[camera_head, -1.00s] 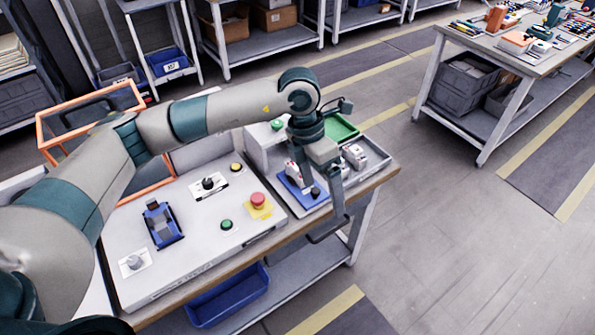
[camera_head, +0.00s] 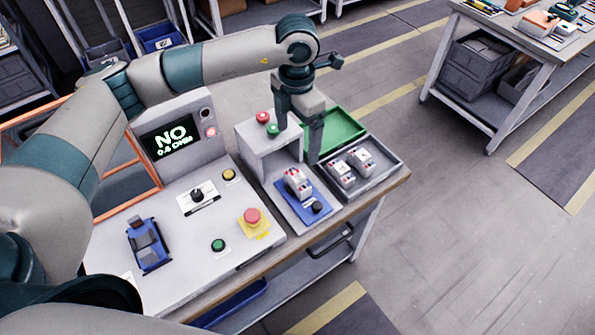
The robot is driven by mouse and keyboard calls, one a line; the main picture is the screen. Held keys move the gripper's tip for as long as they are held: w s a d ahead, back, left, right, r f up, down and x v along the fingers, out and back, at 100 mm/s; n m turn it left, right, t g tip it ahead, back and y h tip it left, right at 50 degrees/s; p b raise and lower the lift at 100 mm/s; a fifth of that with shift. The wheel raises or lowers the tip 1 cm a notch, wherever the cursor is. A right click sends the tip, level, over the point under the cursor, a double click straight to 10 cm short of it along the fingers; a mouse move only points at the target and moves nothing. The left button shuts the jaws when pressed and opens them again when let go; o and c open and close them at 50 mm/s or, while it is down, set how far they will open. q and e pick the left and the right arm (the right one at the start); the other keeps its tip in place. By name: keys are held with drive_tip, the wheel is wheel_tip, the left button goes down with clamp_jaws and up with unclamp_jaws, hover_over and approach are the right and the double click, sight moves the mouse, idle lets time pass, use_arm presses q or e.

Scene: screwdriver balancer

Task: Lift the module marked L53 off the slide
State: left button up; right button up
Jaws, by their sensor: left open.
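A white and grey module (camera_head: 297,183) with red marks sits on the blue slide (camera_head: 322,195) in front of the light grey housing; its label is too small to read. The slide has a black knob (camera_head: 317,207) at its front. My left gripper (camera_head: 303,142) points down, open and empty, above and just behind the module, apart from it. One of its fingers partly overlaps the housing in the picture. My right gripper is not in view.
Two similar modules (camera_head: 342,172) lie in the grey tray (camera_head: 401,165) at right. A green tray (camera_head: 338,130) is behind it. A red button (camera_head: 252,216) and a blue clamp-like fixture (camera_head: 148,244) stand at left.

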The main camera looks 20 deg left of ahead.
use_arm(q)
drive_tip(key=p, duration=0.4)
approach(297, 175)
wheel_tip(297, 175, down, 5)
drive_tip(key=shift+f, duration=0.8)
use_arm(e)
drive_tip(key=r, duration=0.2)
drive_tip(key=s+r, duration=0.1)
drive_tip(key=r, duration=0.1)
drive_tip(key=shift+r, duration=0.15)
use_arm(q)
drive_tip(key=shift+f+p, duration=0.15)
drive_tip(key=shift+p, duration=0.15)
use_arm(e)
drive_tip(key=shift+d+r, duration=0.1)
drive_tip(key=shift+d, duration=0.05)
